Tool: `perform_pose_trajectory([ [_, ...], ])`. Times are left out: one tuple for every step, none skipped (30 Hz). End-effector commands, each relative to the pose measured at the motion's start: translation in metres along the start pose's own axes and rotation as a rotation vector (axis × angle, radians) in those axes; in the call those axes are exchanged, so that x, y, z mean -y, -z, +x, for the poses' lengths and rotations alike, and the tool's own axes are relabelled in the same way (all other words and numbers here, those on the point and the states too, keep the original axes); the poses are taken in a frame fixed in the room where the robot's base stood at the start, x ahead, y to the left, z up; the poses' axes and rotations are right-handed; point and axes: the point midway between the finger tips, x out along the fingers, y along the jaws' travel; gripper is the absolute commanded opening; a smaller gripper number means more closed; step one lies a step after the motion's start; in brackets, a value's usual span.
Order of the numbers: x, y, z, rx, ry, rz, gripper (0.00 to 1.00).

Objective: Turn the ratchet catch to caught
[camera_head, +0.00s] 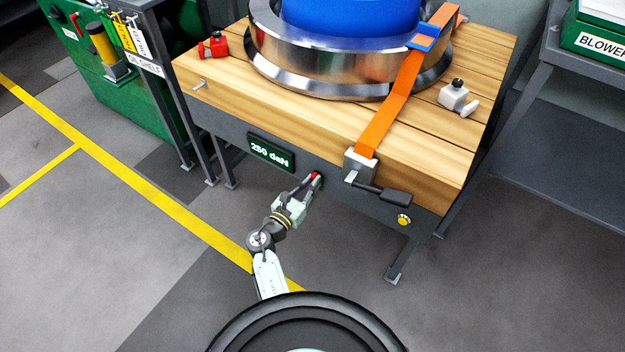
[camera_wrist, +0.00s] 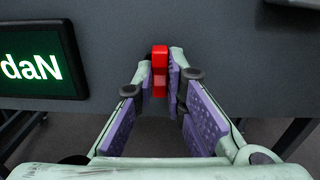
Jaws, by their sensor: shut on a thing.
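My gripper (camera_head: 313,181) is at the grey front panel of the bench, just right of the display. In the wrist view my gripper (camera_wrist: 159,82) has its purple-padded fingers closed on a small red catch (camera_wrist: 159,58). The red catch also shows as a small red spot in the head view (camera_head: 316,175). In the wrist view the catch stands upright on the panel, its lower part between the fingertips. An orange strap (camera_head: 396,100) runs down over the wheel to a metal ratchet (camera_head: 359,164) with a dark handle (camera_head: 383,196) at the front edge.
A display (camera_head: 271,152) reading "250 daN" is left of my gripper. A yellow button (camera_head: 403,219) is on the panel at right. The metal wheel (camera_head: 330,62) sits on the wooden bench top (camera_head: 265,108). The floor in front is clear.

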Motion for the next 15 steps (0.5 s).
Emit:
perform_pose_trajectory([
  [0.0001,-0.0031,-0.0002,-0.001,0.0,-0.023,0.0],
  [0.0001,-0.0032,-0.0002,-0.001,0.0,-0.037,0.0],
  [0.0002,-0.0029,-0.0002,-0.002,0.0,-0.057,0.0],
  [0.0003,-0.0027,-0.0002,-0.002,0.0,-0.07,0.0],
  [0.0004,-0.0028,-0.0001,-0.002,0.0,-0.084,0.0],
  [0.0005,-0.0029,-0.0001,-0.002,0.0,-0.104,0.0],
  [0.0006,-0.0028,0.0,-0.002,0.0,-0.119,0.0],
  [0.0006,-0.0027,0.0,-0.002,0.001,-0.134,0.0],
  [0.0007,-0.0028,0.0,-0.002,0.001,-0.153,0.0],
  [0.0007,-0.0029,0.0,-0.002,0.001,-0.167,0.0],
  [0.0007,-0.0029,0.0001,-0.002,0.001,-0.181,0.0],
  [0.0007,-0.0026,0.0001,-0.002,0.001,-0.201,0.0],
  [0.0006,-0.0027,0.0001,-0.002,0.001,-0.217,0.0],
  [0.0005,-0.003,0.0001,-0.002,0.001,-0.232,0.0],
  [0.0004,-0.0032,0.0001,-0.001,0.001,-0.251,0.0],
])
